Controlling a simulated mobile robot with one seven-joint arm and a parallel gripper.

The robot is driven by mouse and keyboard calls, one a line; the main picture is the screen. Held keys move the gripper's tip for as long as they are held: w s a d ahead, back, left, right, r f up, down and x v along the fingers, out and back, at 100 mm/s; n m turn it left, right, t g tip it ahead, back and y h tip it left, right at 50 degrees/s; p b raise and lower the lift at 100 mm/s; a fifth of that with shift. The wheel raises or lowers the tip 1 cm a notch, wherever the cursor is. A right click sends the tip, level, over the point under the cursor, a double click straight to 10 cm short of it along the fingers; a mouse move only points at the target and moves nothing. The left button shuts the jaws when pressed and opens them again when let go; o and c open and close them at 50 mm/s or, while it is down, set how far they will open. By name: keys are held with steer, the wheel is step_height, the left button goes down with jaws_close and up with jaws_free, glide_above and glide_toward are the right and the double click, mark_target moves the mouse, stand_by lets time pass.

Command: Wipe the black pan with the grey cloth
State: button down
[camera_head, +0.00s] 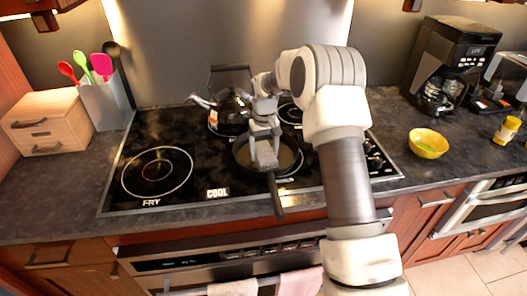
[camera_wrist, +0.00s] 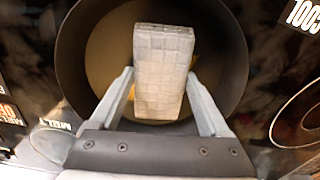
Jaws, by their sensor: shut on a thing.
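The black pan (camera_head: 283,160) sits on the front right part of the stovetop, its handle pointing toward the front edge. In the wrist view the pan (camera_wrist: 75,55) is round and dark with a lighter brownish inside. The grey cloth (camera_wrist: 163,72) is a folded, woven-looking block between the fingers of my gripper (camera_wrist: 165,100). My gripper is shut on the cloth and points down over the pan. The cloth also shows in the head view (camera_head: 266,154). I cannot tell whether the cloth touches the pan's bottom.
A dark kettle (camera_head: 230,115) stands behind the pan on the black stovetop (camera_head: 125,190). A wooden box (camera_head: 45,125) and utensil holder (camera_head: 105,103) are at left. A yellow bowl (camera_head: 428,143), coffee maker (camera_head: 455,60) and yellow jar (camera_head: 507,130) are at right.

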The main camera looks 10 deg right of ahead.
steer(key=shift+d+f, duration=0.1)
steer(key=shift+d, duration=0.9)
steer(key=shift+s+a+f, duration=0.1)
steer(key=shift+a, duration=1.35)
steer(key=shift+d, duration=1.5)
steer(key=shift+a+r, duration=0.2)
steer(key=shift+a, duration=1.25)
steer(key=shift+d+f, duration=0.1)
steer(key=shift+d, duration=1.3)
